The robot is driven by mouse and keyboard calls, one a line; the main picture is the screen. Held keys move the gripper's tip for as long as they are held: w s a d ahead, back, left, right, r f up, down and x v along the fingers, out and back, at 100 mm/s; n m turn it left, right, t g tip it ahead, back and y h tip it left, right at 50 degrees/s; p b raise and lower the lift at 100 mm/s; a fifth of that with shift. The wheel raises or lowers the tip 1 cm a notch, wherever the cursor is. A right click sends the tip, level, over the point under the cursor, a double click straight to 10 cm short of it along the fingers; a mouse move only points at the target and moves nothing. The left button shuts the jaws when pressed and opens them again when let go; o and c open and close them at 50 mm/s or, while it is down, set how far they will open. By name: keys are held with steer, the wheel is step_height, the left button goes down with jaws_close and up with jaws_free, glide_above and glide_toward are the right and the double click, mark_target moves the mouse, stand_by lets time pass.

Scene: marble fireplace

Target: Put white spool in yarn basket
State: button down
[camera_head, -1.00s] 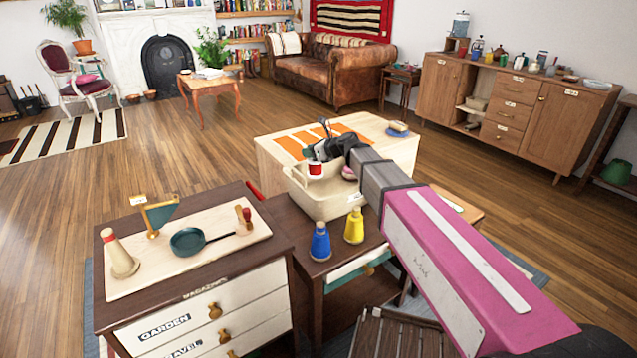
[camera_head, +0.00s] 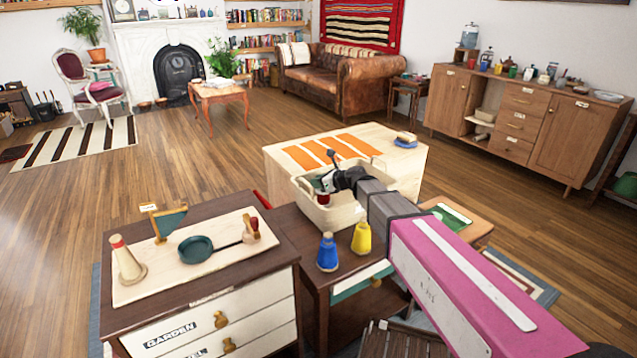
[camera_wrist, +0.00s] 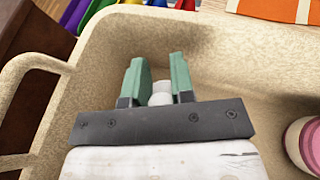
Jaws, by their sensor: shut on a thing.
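The yarn basket (camera_head: 328,218) is a cream, open-topped tub on the small dark table. It fills much of the wrist view (camera_wrist: 45,95). My gripper (camera_wrist: 157,68) is inside the basket's opening, with its green fingers pointing down. It is shut on the white spool (camera_wrist: 160,98), whose rounded white top shows between the fingers.
A pink-and-white item (camera_wrist: 306,145) lies at the basket's right side. A blue cone (camera_head: 327,253) and a yellow cone (camera_head: 361,239) stand in front of the basket. A cabinet (camera_head: 190,285) with a pan (camera_head: 197,249) is at left.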

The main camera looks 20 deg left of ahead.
steer(key=shift+f, duration=0.1)
steer(key=c, duration=1)
jaws_free()
steer(key=shift+d, duration=0.1)
steer(key=v, duration=1.2)
